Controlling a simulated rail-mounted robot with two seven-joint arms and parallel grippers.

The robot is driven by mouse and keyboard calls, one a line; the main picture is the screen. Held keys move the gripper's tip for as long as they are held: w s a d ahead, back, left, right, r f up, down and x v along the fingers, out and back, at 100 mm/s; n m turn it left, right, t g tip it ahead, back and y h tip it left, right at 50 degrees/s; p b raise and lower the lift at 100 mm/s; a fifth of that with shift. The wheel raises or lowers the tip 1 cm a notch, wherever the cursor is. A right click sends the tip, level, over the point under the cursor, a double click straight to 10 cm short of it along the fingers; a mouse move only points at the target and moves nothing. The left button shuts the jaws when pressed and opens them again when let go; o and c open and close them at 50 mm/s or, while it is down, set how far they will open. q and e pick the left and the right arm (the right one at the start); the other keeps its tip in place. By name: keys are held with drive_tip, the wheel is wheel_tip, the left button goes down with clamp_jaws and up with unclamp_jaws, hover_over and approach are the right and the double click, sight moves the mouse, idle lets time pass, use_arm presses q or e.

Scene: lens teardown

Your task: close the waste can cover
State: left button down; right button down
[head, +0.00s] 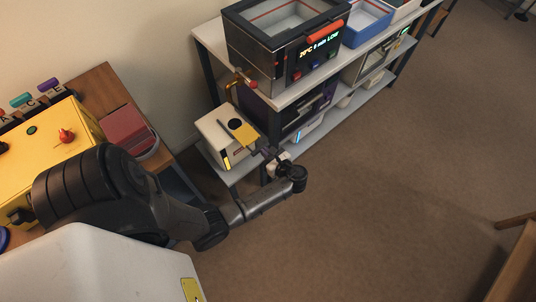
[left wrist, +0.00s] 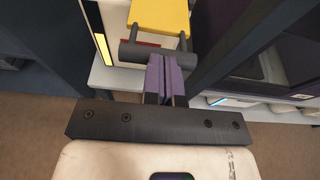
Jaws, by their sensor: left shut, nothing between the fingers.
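The waste can (head: 212,139) is a white box on a low shelf, with a round dark opening in its top. Its yellow cover (head: 243,133) shows beside the opening, which is at least partly uncovered; I cannot tell the cover's exact tilt. In the left wrist view the yellow cover (left wrist: 160,14) has a dark bar handle (left wrist: 142,52) at its near side. My left gripper (head: 271,154) is at the handle side of the can. Its purple fingers (left wrist: 165,62) are shut and empty, right at the bar; contact cannot be told. My right gripper is not in view.
A grey shelf rack (head: 288,97) stands right behind the can, with a dark heated bath (head: 290,50) on top. One rack post rises close to the left gripper. A yellow box (head: 50,145) sits on the wooden table at left.

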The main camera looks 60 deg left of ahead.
sight(253, 141)
use_arm(q)
drive_tip(key=shift+a, duration=0.1)
drive_tip(key=a+p, duration=0.1)
drive_tip(key=a, duration=0.1)
drive_tip(key=s+a+p, duration=0.1)
drive_tip(key=a, duration=0.2)
drive_tip(key=a+p, duration=0.1)
drive_tip(key=a, duration=0.1)
drive_tip(key=shift+s+a+r+p, duration=0.15)
drive_tip(key=shift+s+a+p, duration=0.15)
drive_tip(key=shift+s+p, duration=0.05)
drive_tip(key=shift+f, duration=0.25)
